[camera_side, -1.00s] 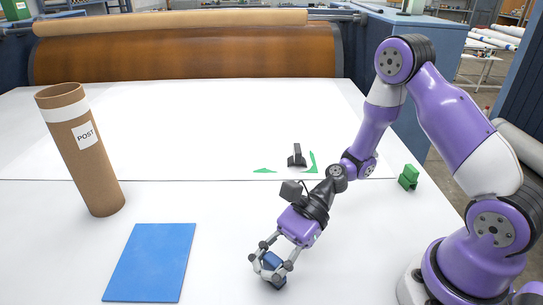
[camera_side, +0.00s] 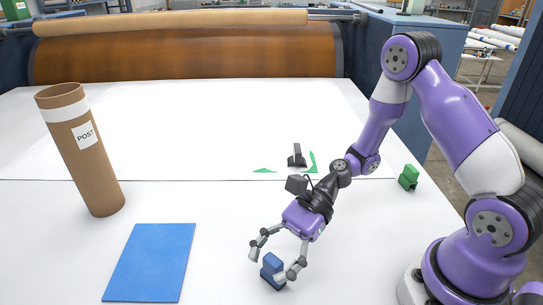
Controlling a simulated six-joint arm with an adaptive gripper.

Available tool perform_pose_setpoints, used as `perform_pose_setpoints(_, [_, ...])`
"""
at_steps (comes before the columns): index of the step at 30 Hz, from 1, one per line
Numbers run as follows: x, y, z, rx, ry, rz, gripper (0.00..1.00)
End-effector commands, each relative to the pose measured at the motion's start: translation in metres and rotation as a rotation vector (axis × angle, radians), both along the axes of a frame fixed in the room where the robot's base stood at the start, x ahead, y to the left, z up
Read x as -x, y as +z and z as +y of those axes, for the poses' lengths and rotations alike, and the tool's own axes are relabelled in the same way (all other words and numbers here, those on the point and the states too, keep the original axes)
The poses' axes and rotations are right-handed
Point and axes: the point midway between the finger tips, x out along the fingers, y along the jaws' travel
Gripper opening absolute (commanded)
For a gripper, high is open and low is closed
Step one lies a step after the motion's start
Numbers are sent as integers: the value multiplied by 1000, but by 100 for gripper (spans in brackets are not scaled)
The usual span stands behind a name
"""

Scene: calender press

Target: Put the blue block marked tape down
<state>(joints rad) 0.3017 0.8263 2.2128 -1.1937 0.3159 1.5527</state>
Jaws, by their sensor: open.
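The blue block (camera_side: 272,270) stands on the white table near its front edge, to the right of the blue mat. Any tape marking on it is not readable. My gripper (camera_side: 271,267) is open, with one finger on each side of the block. The right finger overlaps the block's right side in the picture; I cannot tell whether it touches.
A flat blue mat (camera_side: 150,264) lies at the front left. A cardboard tube (camera_side: 88,160) labelled POST stands behind it. A dark grey block (camera_side: 297,156) stands by green corner marks (camera_side: 313,163) at mid-table. A green block (camera_side: 408,177) is at the right. The roller (camera_side: 190,55) spans the back.

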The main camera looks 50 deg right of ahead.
Motion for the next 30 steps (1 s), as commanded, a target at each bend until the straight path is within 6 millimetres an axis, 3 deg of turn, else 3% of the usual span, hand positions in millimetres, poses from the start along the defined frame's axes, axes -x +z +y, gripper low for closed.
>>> perform_pose_setpoints(6, [-1, 19, -48, 3, -9, -4, 68])
perform_pose_setpoints(12, [-1, 34, -84, 1, -5, -3, 68])
perform_pose_setpoints(19, [0, 41, -98, 58, 36, -53, 68])
perform_pose_setpoints(25, [2, 48, -100, 407, 302, -400, 68])
perform_pose_setpoints(30, [6, 74, -114, 763, 634, -780, 68])
